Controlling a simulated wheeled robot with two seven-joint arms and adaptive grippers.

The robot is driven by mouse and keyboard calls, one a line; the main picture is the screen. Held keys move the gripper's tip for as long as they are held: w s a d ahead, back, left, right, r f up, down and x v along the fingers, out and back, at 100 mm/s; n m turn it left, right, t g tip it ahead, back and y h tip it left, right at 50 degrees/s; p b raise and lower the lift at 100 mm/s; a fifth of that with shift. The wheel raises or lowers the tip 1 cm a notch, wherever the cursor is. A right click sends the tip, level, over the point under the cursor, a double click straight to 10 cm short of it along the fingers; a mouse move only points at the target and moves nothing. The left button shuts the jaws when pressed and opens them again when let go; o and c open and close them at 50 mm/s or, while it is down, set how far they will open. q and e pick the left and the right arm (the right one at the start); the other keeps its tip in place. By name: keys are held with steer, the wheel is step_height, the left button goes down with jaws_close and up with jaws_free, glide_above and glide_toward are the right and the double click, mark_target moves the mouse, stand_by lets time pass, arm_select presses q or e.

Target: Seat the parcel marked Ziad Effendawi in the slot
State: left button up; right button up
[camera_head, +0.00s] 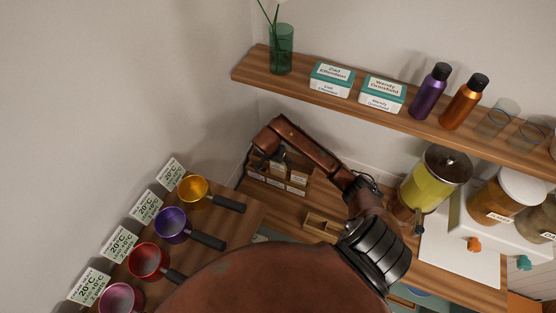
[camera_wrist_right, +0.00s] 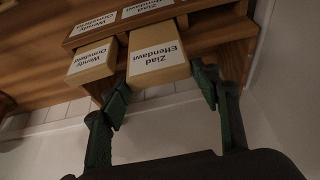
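The parcel marked Ziad Effendawi (camera_wrist_right: 158,58) is a small wooden block with a white label. In the right wrist view it sticks out of an opening in the wooden slot rack (camera_wrist_right: 222,34), below a matching name label. How far the parcel reaches inside is hidden. In the head view the rack (camera_head: 297,178) stands in the back corner of the counter, and my right arm partly covers it. My left gripper is not in view.
A parcel marked Wendy Ornsfield (camera_wrist_right: 92,62) sticks out of the neighbouring opening, close to my left-hand finger. Above the rack, a shelf (camera_head: 300,86) holds a vase, two teal boxes (camera_head: 332,78) and bottles.

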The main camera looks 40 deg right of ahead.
steer(key=o, duration=0.3)
steer(key=shift+r+p, duration=0.4)
steer(key=shift+r, duration=0.05)
steer(key=p+v, duration=0.3)
steer(key=v, duration=0.9)
steer(key=shift+r, duration=0.2)
